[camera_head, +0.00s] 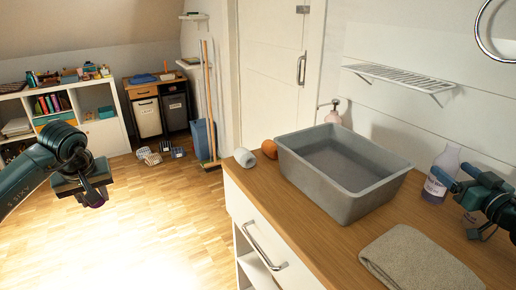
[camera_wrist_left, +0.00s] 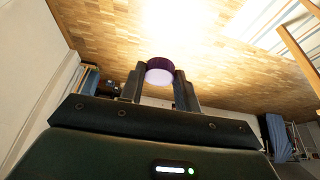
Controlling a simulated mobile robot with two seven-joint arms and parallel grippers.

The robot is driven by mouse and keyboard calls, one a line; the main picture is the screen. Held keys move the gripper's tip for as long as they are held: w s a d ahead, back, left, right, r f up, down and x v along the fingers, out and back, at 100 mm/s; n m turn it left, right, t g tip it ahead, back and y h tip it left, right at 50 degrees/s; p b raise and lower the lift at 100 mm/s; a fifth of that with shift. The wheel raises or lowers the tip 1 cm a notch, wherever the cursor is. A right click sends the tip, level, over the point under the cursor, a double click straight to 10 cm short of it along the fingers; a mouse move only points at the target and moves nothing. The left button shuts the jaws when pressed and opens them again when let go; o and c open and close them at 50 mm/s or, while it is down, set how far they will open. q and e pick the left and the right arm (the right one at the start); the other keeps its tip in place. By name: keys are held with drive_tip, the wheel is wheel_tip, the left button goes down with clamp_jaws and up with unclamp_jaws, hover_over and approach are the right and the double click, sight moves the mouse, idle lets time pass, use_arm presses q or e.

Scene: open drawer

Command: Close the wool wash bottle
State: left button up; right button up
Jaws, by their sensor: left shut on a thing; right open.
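The wool wash bottle (camera_head: 434,188), pale with a white label and purplish contents, stands upright on the wooden counter at the right. My right gripper (camera_head: 458,206) is open beside it; one finger overlaps the bottle's right side in the picture, and I cannot tell if they touch. My left gripper (camera_head: 95,196) is out over the floor at the left, away from the counter. It is shut on a dark purple cap, which shows clearly between the fingers in the left wrist view (camera_wrist_left: 160,66), with a pale underside.
A white rack (camera_head: 400,77) is on the wall above. Open floor lies left of the counter.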

sight(441, 159)
drive_tip(key=shift+w, duration=0.1)
use_arm(q)
drive_tip(key=shift+r, duration=0.1)
use_arm(e)
drive_tip(key=shift+w+a+r, duration=0.1)
drive_tip(key=shift+w+a, duration=0.05)
drive_tip(key=shift+w, duration=1.8)
drive_tip(key=shift+w+a, duration=0.1)
drive_tip(key=shift+w, duration=0.6)
drive_tip(key=shift+c, duration=0.5)
drive_tip(key=c, duration=1.2)
use_arm(q)
drive_tip(key=shift+r, duration=0.15)
use_arm(e)
drive_tip(key=shift+r, duration=0.1)
